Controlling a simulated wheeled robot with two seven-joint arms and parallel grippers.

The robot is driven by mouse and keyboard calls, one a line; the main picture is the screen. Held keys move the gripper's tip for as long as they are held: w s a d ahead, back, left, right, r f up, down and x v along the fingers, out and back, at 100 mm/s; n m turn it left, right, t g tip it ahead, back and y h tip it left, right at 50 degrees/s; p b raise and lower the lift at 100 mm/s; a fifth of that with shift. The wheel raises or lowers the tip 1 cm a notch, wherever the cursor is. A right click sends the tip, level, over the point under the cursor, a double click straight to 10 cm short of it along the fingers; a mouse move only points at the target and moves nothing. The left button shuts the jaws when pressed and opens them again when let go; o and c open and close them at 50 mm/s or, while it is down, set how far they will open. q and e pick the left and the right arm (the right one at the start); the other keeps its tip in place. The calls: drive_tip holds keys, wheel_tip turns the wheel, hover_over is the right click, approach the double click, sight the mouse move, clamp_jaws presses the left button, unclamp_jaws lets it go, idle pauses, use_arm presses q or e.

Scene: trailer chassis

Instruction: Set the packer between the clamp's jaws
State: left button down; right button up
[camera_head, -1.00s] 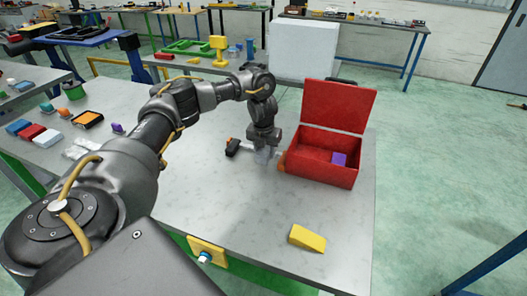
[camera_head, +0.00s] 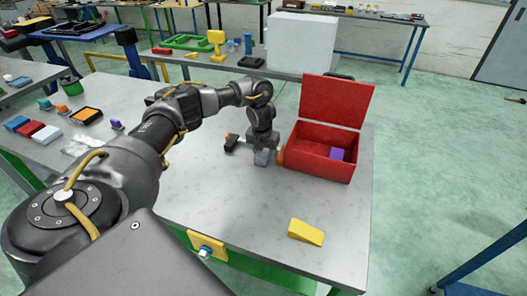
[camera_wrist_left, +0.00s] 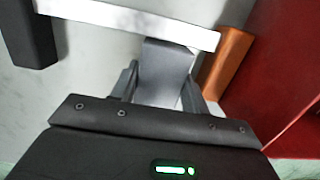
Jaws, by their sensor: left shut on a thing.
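A grey block (camera_wrist_left: 165,68), apparently the packer, is between the fingers of my left gripper (camera_wrist_left: 158,88), which is shut on it. In the head view my left gripper (camera_head: 263,150) points down just left of the red box. The clamp shows in the left wrist view as a pale bar (camera_wrist_left: 120,18), a dark jaw (camera_wrist_left: 30,35) at the left and an orange part (camera_wrist_left: 228,60) at the right. The block lies between these ends, close to the bar; I cannot tell whether it touches. In the head view the clamp's dark end (camera_head: 231,143) shows left of the gripper. My right gripper is out of view.
An open red box (camera_head: 318,166) with a purple object (camera_head: 337,154) inside stands close to the gripper's right. A yellow wedge (camera_head: 306,232) lies near the table's front. The bench top (camera_head: 220,210) between is clear. Several small blocks lie at the left.

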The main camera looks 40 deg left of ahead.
sight(262, 154)
use_arm(q)
drive_tip(key=c, duration=0.7)
unclamp_jaws()
drive_tip(key=shift+r, duration=0.35)
drive_tip(key=r, duration=0.3)
drive_tip(key=s+r+p, duration=0.1)
drive_tip(key=r, duration=0.7)
drive_tip(key=shift+s+d+r+p, duration=0.2)
drive_tip(key=shift+d+p, duration=0.05)
drive_tip(key=shift+p, duration=0.1)
